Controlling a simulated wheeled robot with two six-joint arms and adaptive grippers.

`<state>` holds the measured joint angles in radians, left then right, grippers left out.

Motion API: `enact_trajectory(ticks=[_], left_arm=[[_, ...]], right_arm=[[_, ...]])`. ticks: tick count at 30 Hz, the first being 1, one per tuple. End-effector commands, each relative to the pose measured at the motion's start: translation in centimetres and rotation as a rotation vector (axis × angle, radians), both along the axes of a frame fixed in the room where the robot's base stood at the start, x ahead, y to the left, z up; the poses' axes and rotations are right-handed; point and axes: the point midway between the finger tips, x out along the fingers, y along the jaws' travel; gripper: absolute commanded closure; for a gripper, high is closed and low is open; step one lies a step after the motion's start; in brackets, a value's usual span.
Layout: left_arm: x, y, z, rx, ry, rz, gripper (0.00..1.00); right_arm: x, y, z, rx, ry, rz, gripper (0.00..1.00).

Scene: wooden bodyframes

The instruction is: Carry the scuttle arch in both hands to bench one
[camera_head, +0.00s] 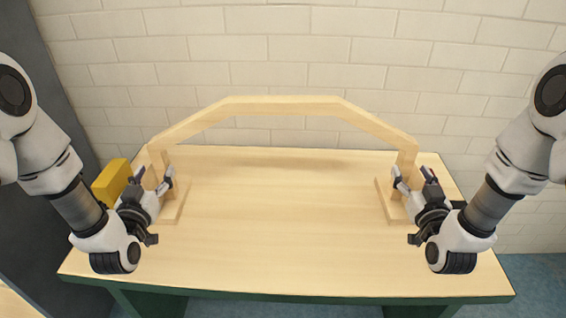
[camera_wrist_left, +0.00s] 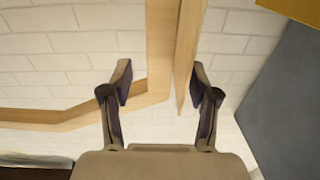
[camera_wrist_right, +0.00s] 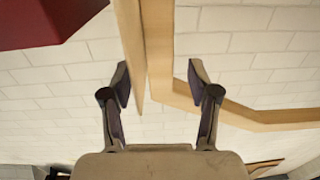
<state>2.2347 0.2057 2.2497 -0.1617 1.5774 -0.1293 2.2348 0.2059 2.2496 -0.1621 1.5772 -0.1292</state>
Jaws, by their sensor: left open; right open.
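The scuttle arch (camera_head: 285,105) is a pale wooden frame with sloped shoulders, standing upright on the wooden bench (camera_head: 280,255). Its two legs rest on flat feet at the left and right of the bench. My left gripper (camera_head: 155,180) is open at the left leg, which lies in line with the gap between its fingers in the left wrist view (camera_wrist_left: 160,75). My right gripper (camera_head: 413,178) is open at the right leg, which is likewise in line with its finger gap in the right wrist view (camera_wrist_right: 158,80). The grippers partly hide the lower legs.
A yellow block (camera_head: 112,181) is at the bench's left edge, beside my left gripper. A red object (camera_wrist_right: 50,20) shows near the right leg in the right wrist view. A pale brick wall (camera_head: 330,50) stands behind the bench. The bench's middle is clear.

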Motion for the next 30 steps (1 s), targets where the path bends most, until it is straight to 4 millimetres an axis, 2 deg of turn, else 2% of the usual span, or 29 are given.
enact_trajectory(ticks=[3,9,18,19,21,24,30], left_arm=[[2.1,0.0,0.0,0.001,-0.001,-0.001,0.40],[4.4,0.0,-0.1,0.000,0.000,0.000,0.40],[4.8,0.0,-0.1,-0.001,0.002,0.000,0.40],[4.8,0.0,-0.1,-0.001,0.002,0.000,0.43],[4.8,0.0,-0.1,-0.001,0.002,0.000,0.68],[4.8,0.0,-0.1,-0.001,0.002,0.000,1.00],[4.8,0.0,-0.1,-0.001,0.002,0.000,1.00]], right_arm=[[2.1,0.0,0.0,-0.001,-0.001,0.000,0.40],[4.4,0.0,-0.1,0.000,0.000,0.000,0.40],[4.8,0.0,-0.1,0.001,0.003,0.000,0.40],[4.8,0.0,-0.1,0.001,0.003,0.000,0.43],[4.8,0.0,-0.1,0.001,0.003,0.000,0.68],[4.8,0.0,-0.1,0.001,0.002,0.000,1.00],[4.8,0.0,-0.1,0.001,0.002,0.000,1.00]])
